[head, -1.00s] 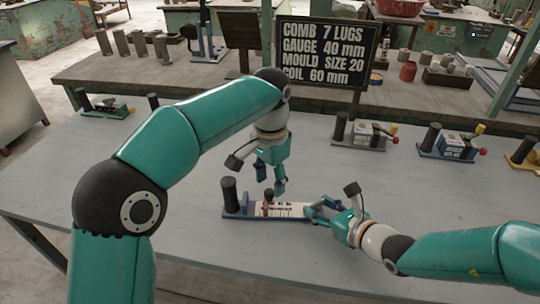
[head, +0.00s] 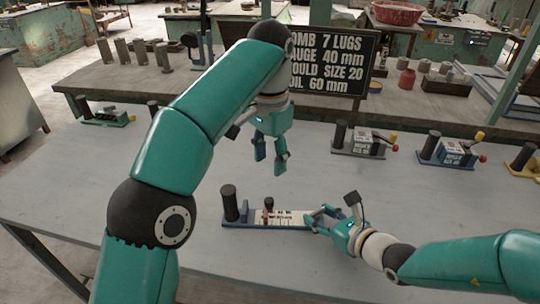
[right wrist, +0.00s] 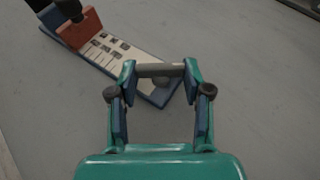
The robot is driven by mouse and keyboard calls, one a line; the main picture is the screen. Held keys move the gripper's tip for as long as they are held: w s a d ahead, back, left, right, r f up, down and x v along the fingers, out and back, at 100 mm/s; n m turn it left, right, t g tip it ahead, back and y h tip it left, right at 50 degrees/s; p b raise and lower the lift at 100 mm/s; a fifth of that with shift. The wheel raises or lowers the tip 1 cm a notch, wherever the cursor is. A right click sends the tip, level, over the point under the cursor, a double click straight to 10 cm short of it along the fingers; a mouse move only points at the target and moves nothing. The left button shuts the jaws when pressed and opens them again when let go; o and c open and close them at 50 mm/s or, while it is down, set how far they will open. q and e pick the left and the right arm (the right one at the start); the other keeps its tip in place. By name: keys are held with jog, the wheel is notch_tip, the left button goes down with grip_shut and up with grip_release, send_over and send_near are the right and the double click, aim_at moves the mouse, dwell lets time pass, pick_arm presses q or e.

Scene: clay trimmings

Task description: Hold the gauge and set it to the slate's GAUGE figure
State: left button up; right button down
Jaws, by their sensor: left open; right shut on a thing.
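The gauge (head: 240,224) lies on the grey table, with a blue base, a dark upright post at its left end and a pale marked scale. Its red slider (right wrist: 80,29) with a dark knob stands near the post end of the scale; the scale figures are too small to read. My right gripper (head: 318,216) is shut on the gauge's right end, with a grey bar (right wrist: 160,71) between its fingertips. My left gripper (head: 270,168) is open and empty, above and behind the gauge. The slate (head: 345,62) reads 40 mm on its GAUGE line; my left arm hides its left edge.
Similar devices stand along the table's back: a green one (head: 108,117) at left, a grey one (head: 358,145) and a blue one (head: 446,152) at right. A workbench with several grey cylinders is behind. The table around the gauge is clear.

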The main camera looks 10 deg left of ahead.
jog(key=shift+c, duration=2.1)
grip_release()
